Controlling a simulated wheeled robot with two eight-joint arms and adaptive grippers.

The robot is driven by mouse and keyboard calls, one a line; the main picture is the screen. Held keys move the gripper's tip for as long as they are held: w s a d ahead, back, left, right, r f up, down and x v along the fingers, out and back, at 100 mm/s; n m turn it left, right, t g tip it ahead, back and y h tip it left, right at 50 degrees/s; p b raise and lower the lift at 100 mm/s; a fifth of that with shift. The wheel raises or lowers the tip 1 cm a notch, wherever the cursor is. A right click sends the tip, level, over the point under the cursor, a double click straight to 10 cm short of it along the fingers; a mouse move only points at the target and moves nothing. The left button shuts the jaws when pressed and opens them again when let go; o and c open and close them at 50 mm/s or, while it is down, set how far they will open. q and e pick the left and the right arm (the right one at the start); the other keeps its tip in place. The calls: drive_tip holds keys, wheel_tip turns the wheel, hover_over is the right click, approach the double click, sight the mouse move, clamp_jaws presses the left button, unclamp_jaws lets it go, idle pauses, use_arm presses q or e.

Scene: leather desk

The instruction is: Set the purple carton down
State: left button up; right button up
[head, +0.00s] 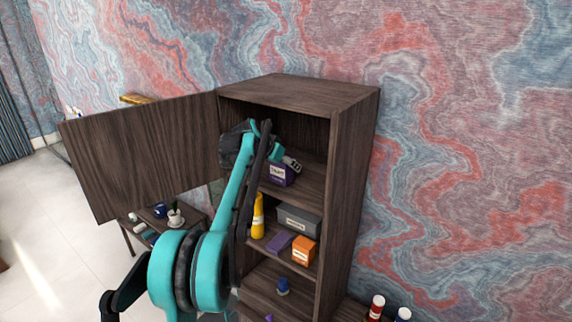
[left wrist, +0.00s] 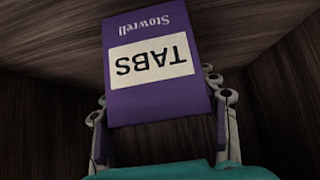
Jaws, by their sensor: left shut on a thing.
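The purple carton (head: 281,176), with a white label reading TABS, is in the upper compartment of the dark wooden cabinet (head: 347,190). My left gripper (head: 287,163) reaches into that compartment and is shut on the carton. In the left wrist view, the carton (left wrist: 160,108) sits between the two fingers, its print upside down. I cannot tell whether its base touches the shelf board (head: 305,195). My right gripper is not in view.
The cabinet door (head: 140,155) stands open to the left.

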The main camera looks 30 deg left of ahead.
use_arm(q)
drive_tip(key=o, duration=0.9)
drive_tip(key=shift+f, duration=0.15)
drive_tip(key=o, duration=0.4)
drive_tip(key=shift+o, duration=0.2)
drive_tip(key=b+v, duration=0.1)
drive_tip(key=v, duration=1.1)
drive_tip(key=shift+b, duration=0.4)
